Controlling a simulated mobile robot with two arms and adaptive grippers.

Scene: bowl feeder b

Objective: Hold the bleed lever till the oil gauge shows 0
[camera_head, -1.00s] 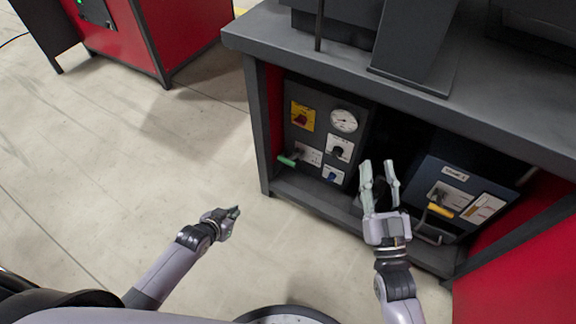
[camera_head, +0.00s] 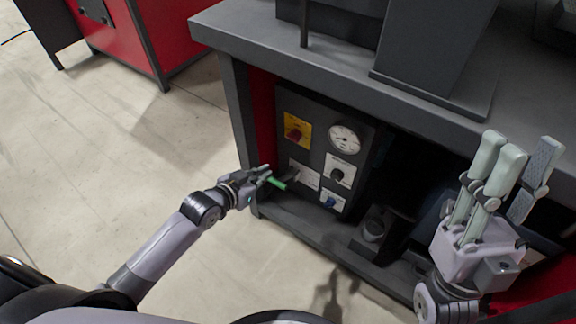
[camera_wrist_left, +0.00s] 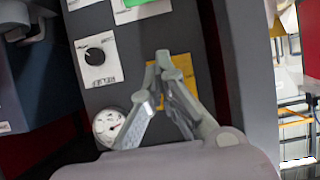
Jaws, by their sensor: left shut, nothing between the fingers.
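The bleed lever, a green-handled lever (camera_head: 277,183), sticks out at the lower left of the dark control panel; a green part also shows at the top edge of the left wrist view (camera_wrist_left: 140,4). My left gripper (camera_head: 266,173) is shut and empty right beside the green handle; I cannot tell whether they touch. In the left wrist view its fingertips (camera_wrist_left: 164,60) are together in front of the panel. The white round oil gauge (camera_head: 344,138) is at the panel's upper right, also in the wrist view (camera_wrist_left: 108,124); its reading is too small to tell. My right gripper (camera_head: 522,172) is open and empty.
The panel also carries a red switch on a yellow plate (camera_head: 297,131), a black knob (camera_head: 338,174) and a blue knob (camera_head: 330,201). The bench top (camera_head: 330,72) overhangs the panel, and a bench leg (camera_head: 240,135) stands left of it. Open floor lies left.

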